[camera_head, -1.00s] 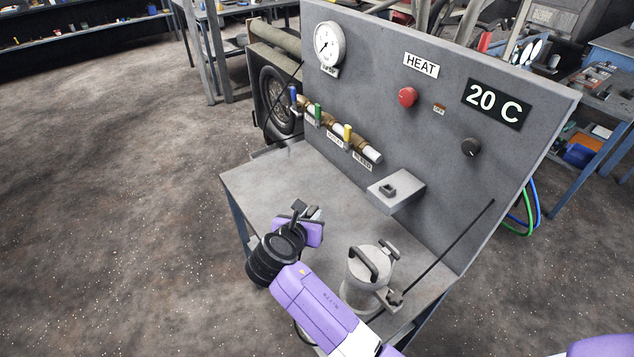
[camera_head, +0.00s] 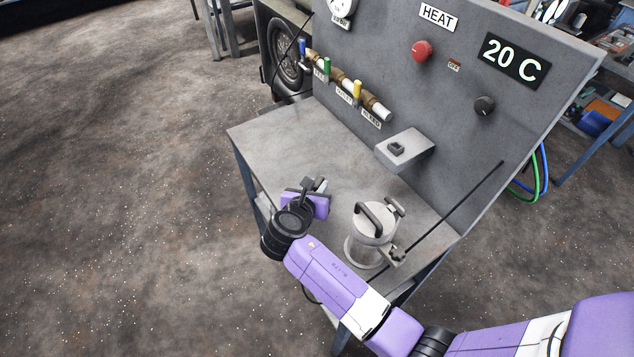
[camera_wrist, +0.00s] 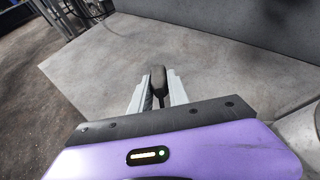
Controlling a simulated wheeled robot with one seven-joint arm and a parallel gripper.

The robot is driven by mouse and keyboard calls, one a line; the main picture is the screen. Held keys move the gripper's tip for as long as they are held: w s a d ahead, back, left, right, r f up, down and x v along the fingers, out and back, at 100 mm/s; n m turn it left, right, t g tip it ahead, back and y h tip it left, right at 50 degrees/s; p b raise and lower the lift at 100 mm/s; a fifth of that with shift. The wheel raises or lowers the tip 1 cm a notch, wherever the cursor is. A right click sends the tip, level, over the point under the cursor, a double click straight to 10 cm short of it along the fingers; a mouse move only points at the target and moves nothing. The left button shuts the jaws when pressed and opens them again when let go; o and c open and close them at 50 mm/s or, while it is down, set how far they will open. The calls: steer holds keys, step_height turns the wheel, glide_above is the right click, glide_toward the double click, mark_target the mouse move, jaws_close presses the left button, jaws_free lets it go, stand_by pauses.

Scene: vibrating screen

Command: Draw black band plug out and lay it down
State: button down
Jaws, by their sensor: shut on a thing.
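My gripper (camera_head: 318,188) is over the bench top, left of the metal pot. In the wrist view, its two pale fingers (camera_wrist: 157,95) are shut on a dark, round-topped piece, which I take to be the black band plug (camera_wrist: 158,80). The piece stands up between the fingertips, and its lower part is hidden by the gripper. In the head view my wrist hides most of the grip. I cannot tell how high the piece is above the bench.
The grey bench top (camera_head: 285,140) is bare around my gripper. A lidded metal pot (camera_head: 372,226) stands to the right. A small shelf (camera_head: 415,145) with a black square fitting (camera_head: 396,149) juts from the panel. Valves with coloured handles (camera_head: 345,85) line the panel.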

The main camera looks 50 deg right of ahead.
steer(key=shift+f+b, duration=0.85)
steer(key=shift+f, duration=1.45)
steer(key=c, duration=1.2)
jaws_free()
steer(key=v, duration=0.7)
steer(key=shift+s+a+r+b, duration=0.15)
steer(key=shift+a+b, duration=0.15)
steer(key=shift+a, duration=0.05)
